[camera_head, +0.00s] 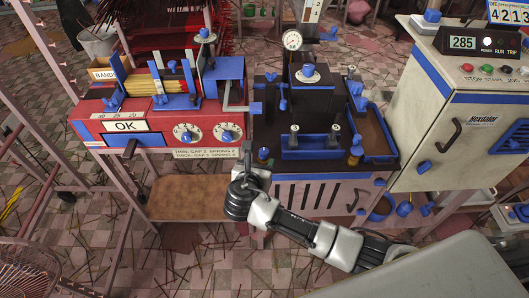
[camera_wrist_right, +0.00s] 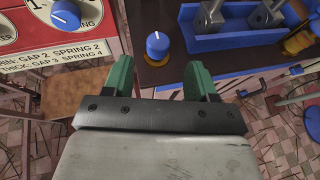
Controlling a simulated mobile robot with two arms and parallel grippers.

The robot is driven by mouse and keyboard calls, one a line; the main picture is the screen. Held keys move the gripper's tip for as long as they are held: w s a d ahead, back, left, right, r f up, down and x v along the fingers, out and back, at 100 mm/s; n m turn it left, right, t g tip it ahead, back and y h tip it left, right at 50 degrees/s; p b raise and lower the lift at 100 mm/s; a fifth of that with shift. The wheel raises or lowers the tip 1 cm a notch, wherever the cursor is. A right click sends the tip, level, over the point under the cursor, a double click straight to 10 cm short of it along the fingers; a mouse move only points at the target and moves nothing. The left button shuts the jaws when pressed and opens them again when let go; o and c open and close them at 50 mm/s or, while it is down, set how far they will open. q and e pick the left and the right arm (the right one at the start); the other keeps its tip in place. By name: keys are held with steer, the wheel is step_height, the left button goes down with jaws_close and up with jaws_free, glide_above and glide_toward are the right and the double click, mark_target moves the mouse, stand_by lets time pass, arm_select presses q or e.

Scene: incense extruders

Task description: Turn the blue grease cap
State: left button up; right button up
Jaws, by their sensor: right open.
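A small blue cap (camera_wrist_right: 158,45), which looks like the grease cap, stands on the front left corner of the dark machine's top in the right wrist view. It also shows in the head view (camera_head: 263,153). My right gripper (camera_wrist_right: 160,78) is open, with its two green fingertips apart and nothing between them. The cap lies just beyond the gap between the fingers, roughly centred. In the head view my right gripper (camera_head: 252,174) is in front of the machine's front left corner. Another blue cap (camera_head: 356,152) stands at the machine's front right. My left gripper is not in view.
A red machine (camera_head: 160,132) with blue-and-white dials (camera_head: 228,136) stands left of the cap. A blue tray (camera_wrist_right: 235,32) with metal clevises is close on the cap's right. A beige control cabinet (camera_head: 440,100) stands at the right.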

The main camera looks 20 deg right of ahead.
mark_target(263, 153)
steer(key=x, duration=0.7)
steer(key=shift+w+f+b, duration=0.1)
steer(key=shift+w+b, duration=0.1)
steer(key=shift+b, duration=0.15)
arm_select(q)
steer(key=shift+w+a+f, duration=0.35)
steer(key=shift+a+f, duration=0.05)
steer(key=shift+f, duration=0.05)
arm_select(e)
steer(key=c, duration=0.9)
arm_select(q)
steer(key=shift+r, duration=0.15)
